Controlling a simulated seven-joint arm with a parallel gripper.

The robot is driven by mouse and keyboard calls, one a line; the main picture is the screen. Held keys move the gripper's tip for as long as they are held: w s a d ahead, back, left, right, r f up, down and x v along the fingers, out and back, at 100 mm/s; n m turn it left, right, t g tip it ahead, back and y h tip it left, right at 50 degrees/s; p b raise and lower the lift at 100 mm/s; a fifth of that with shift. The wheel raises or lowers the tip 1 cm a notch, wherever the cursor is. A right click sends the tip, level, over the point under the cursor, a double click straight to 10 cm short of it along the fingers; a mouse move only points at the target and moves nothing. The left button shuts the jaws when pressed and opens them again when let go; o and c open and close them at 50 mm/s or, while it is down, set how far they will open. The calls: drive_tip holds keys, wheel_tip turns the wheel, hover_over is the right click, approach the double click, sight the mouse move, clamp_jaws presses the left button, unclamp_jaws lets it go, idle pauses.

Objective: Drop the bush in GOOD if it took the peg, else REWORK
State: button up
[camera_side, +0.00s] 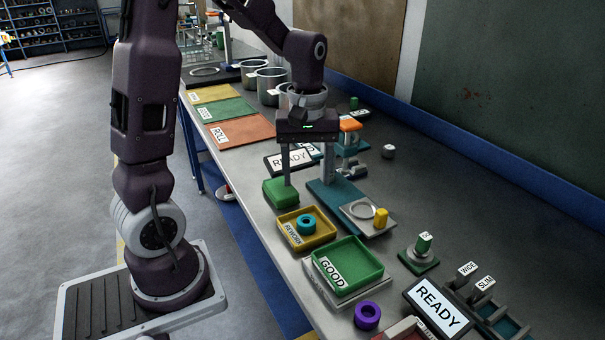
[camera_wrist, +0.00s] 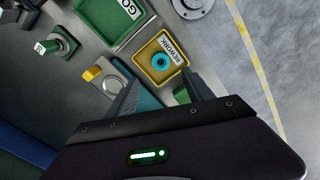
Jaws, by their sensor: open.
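A teal ring-shaped bush (camera_side: 306,224) lies flat in the yellow REWORK tray (camera_side: 323,237); in the wrist view the bush (camera_wrist: 160,62) sits inside that tray too. The green GOOD tray (camera_side: 368,277) is empty where I can see it. A purple ring (camera_side: 367,316) lies on the bench in front of the GOOD tray. A green upright peg (camera_side: 423,243) stands on a green base. My gripper (camera_side: 308,180) is open and empty, above the bench behind the REWORK tray. Its two fingers (camera_wrist: 158,92) are spread apart in the wrist view.
A plate with a yellow post (camera_side: 381,218) stands right of the trays. A green block (camera_side: 280,192) is close to my left finger. A READY sign (camera_side: 437,308) and slotted holders marked WIDE and SLIM are front right. Metal pots (camera_side: 271,87) stand behind.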

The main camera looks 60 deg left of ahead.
drive_tip(key=s+d+r+m+t, duration=0.2)
drive_tip(key=s+d+r+m, duration=0.2)
drive_tip(key=s+d+m, duration=0.1)
drive_tip(key=s+d+r+m+t, duration=0.3)
drive_tip(key=s+d+r+m, duration=0.2)
drive_tip(key=s, duration=0.4)
drive_tip(key=d+m, duration=0.1)
drive_tip(key=m, duration=0.1)
drive_tip(key=shift+s+d+m+t, duration=0.15)
drive_tip(key=shift+s+m+t, duration=0.15)
drive_tip(key=shift+s+m, duration=0.1)
